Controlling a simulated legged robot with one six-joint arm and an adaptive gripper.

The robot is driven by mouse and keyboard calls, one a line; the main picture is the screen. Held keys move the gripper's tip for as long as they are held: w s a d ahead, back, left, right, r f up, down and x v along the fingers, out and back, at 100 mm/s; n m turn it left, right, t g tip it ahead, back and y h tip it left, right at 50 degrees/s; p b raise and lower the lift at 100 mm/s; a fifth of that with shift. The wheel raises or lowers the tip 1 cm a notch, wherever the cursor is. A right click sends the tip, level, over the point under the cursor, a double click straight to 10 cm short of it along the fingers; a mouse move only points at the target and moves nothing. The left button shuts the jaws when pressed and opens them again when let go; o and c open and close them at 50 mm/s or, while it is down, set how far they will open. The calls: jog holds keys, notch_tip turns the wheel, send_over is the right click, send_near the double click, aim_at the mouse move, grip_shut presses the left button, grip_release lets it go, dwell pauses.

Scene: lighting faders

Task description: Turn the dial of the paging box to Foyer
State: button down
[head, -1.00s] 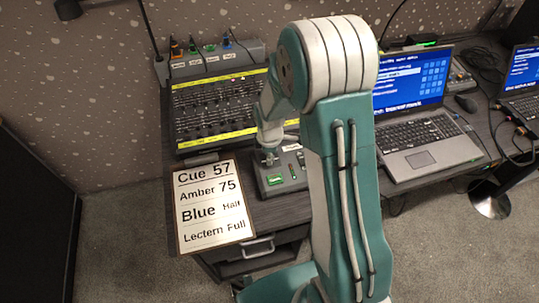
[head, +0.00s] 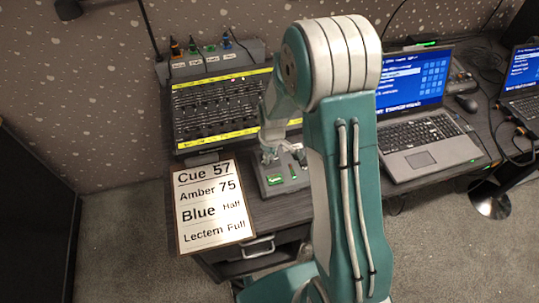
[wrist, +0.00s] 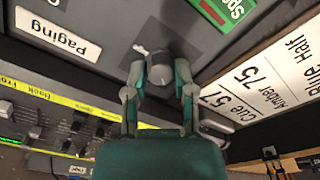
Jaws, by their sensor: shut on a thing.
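The paging box (head: 292,184) is a grey box at the front of the desk, partly hidden by my arm. In the wrist view its white label (wrist: 58,32) reads "Paging", and a green label (wrist: 228,10) shows partly at the top edge. The dark round dial (wrist: 160,66) stands on the box face between my fingers. My gripper (wrist: 160,84) is closed around the dial, one finger on each side. It also shows in the head view (head: 268,156), over the box. A short pale mark lies beside the dial; I cannot read which position it points to.
A fader desk (head: 215,112) with yellow strips stands behind the box. A cue card (head: 213,207) lies at the desk's front left, close to the box. A laptop (head: 425,145) stands to the right, with a mouse (head: 466,103) and cables beyond.

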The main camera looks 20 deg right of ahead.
aim_at(274, 163)
jog(key=m, duration=0.5)
jog(key=shift+d+m, duration=0.1)
jog(key=shift+m, duration=0.2)
jog(key=m, duration=0.4)
jog(key=shift+s+m, duration=0.1)
jog(key=shift+m, duration=0.3)
jog(key=shift+f, duration=0.1)
jog(key=shift+c, duration=2.2)
grip_release()
notch_tip(274, 163, up, 12)
jog(key=s, duration=0.1)
jog(key=shift+d, duration=0.35)
jog(key=shift+s, duration=0.1)
